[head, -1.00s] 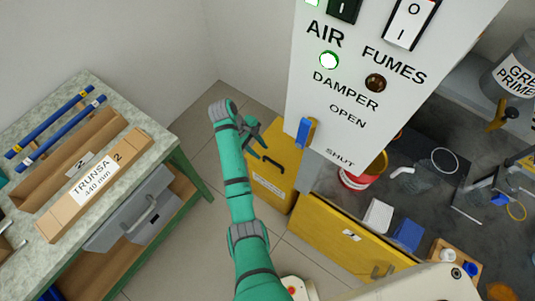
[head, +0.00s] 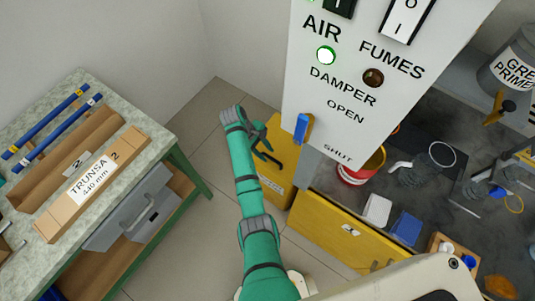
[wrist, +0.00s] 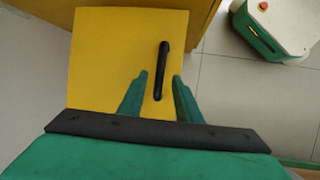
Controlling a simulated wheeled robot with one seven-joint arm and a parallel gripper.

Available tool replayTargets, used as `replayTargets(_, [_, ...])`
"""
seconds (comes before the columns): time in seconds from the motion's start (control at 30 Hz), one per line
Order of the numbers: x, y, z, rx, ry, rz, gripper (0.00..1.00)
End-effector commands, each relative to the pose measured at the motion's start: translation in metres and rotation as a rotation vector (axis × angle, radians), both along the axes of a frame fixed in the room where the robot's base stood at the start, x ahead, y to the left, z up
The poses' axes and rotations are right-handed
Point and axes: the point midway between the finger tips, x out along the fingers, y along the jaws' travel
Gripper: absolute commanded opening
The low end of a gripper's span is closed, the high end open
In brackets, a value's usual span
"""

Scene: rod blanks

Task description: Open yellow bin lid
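The yellow bin (head: 277,172) stands on the floor in the middle of the head view, partly hidden by my arm and the white panel. Its lid (wrist: 105,60) looks closed and fills the middle of the wrist view. A black bar handle (wrist: 162,70) is on the lid; it also shows in the head view (head: 268,157). My gripper (wrist: 160,76) is open, with its two green fingertips apart on either side of the handle's near end. I cannot tell how far above the handle they are. The gripper (head: 265,141) is partly hidden behind my wrist in the head view.
A white panel (head: 350,80) with switches and a blue damper lever (head: 302,128) is close right of the bin. A yellow cabinet front (head: 325,232) is below it. A workbench (head: 155,160) with boxes stands left. Tiled floor (head: 200,125) is free between bench and bin.

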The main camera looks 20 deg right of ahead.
Motion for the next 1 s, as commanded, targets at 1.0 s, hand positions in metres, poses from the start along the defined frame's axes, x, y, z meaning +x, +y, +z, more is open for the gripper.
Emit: replayTargets(1.0, [0.0, -0.014, -0.015, 0.0, -0.001, -0.01, 0.0])
